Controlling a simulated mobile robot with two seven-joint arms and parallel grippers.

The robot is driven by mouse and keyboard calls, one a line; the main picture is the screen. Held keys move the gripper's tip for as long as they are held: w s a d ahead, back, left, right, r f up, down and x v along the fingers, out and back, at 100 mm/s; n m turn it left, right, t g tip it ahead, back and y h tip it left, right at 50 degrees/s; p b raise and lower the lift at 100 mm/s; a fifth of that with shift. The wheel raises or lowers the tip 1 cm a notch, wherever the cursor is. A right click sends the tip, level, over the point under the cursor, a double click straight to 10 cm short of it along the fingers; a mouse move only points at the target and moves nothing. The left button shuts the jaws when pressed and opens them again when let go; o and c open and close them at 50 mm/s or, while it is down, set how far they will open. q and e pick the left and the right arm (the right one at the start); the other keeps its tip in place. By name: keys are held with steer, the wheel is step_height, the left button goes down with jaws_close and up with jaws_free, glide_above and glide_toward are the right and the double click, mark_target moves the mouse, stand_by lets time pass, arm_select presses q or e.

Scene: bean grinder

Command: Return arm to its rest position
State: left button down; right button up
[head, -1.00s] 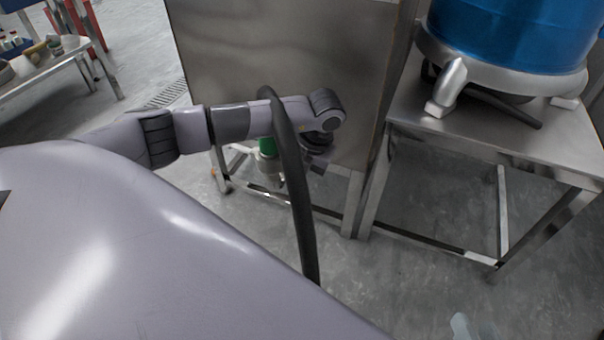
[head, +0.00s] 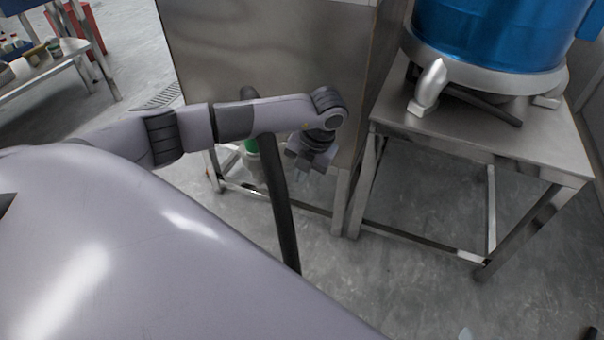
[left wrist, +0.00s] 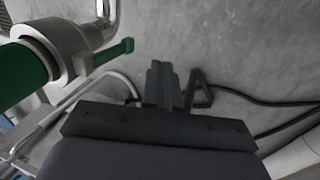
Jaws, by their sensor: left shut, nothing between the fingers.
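My left arm reaches in from the left in the head view, in front of a steel cabinet. My left gripper (head: 300,172) hangs below the wrist, pointing down, beside the cabinet's lower edge. In the left wrist view its fingers (left wrist: 162,86) are together with nothing between them. Bare floor lies beyond the fingertips. My right gripper is not in view.
The steel cabinet (head: 270,50) stands close behind the arm. A steel table (head: 500,140) bearing a blue drum (head: 495,30) stands at right. A green pipe part (left wrist: 25,75) with a metal fitting is left of the gripper in the wrist view. Open floor lies in front.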

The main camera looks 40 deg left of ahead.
arm_select(q)
steer(key=d+p+v, duration=0.1)
steer(key=p+v, duration=0.1)
steer(key=v, duration=0.7)
steer(key=shift+w, duration=0.2)
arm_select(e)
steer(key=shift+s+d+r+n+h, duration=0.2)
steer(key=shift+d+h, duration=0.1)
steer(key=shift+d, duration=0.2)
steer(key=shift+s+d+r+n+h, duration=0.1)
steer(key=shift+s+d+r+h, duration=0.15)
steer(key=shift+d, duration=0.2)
